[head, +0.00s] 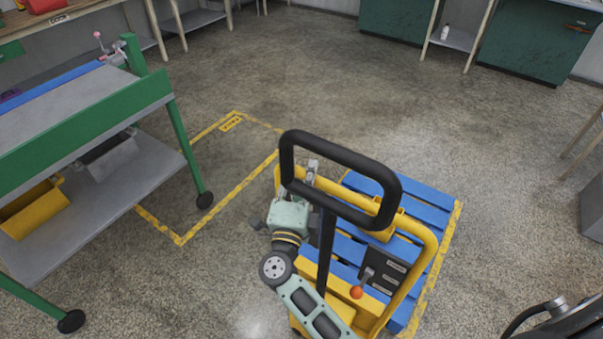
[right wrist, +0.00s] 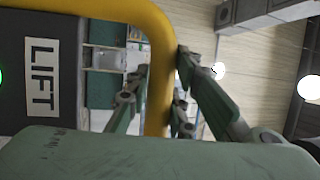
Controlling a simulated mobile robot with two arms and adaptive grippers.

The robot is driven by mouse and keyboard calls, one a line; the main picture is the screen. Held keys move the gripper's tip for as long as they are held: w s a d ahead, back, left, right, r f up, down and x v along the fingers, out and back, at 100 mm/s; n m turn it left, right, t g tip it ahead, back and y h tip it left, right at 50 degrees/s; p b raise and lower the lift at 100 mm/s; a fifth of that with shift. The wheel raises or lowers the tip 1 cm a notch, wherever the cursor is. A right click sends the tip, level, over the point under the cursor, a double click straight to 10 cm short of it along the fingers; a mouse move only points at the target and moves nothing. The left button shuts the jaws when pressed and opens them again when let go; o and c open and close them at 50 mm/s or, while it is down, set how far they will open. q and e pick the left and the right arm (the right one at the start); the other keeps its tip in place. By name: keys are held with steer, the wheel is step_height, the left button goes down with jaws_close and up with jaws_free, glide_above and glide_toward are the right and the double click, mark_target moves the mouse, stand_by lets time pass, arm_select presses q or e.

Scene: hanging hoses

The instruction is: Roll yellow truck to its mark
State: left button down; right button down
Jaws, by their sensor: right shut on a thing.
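The yellow truck (head: 426,251) is a pallet truck with a yellow tube frame, a black loop handle (head: 345,215) and a red-knobbed lever. It stands at the near end of a blue slatted pallet (head: 370,187). My right gripper (head: 309,179) is shut on the left upright of the yellow frame. In the right wrist view its fingers (right wrist: 158,92) lie on either side of the yellow tube (right wrist: 160,60), beside a panel marked LIFT. A yellow tape outline (head: 181,239) with a small label lies on bare floor left of the truck. My left gripper is out of view.
A green-framed cart (head: 105,131) on casters stands at the left, with a leg close to the tape outline. Yellow tape (head: 437,262) also runs along the pallet's right side. Benches and green cabinets (head: 535,42) line the back. The middle floor is clear.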

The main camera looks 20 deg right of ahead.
steer(key=w+d, duration=0.5)
steer(key=d, duration=0.1)
steer(key=shift+d+f, duration=0.25)
steer(key=shift+f, duration=0.15)
steer(key=c, duration=1.9)
jaws_free()
steer(key=shift+s+a+r, duration=0.1)
steer(key=shift+s, duration=0.05)
steer(key=shift+o, duration=0.8)
steer(key=shift+s+r, duration=0.1)
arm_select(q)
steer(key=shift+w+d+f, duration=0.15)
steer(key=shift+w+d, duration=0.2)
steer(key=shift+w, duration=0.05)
arm_select(e)
steer(key=shift+o, duration=1)
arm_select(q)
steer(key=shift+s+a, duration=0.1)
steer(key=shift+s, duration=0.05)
arm_select(e)
steer(key=shift+a+r, duration=0.1)
steer(key=v, duration=1.1)
steer(key=shift+s+a+f, duration=0.2)
steer(key=shift+s, duration=0.05)
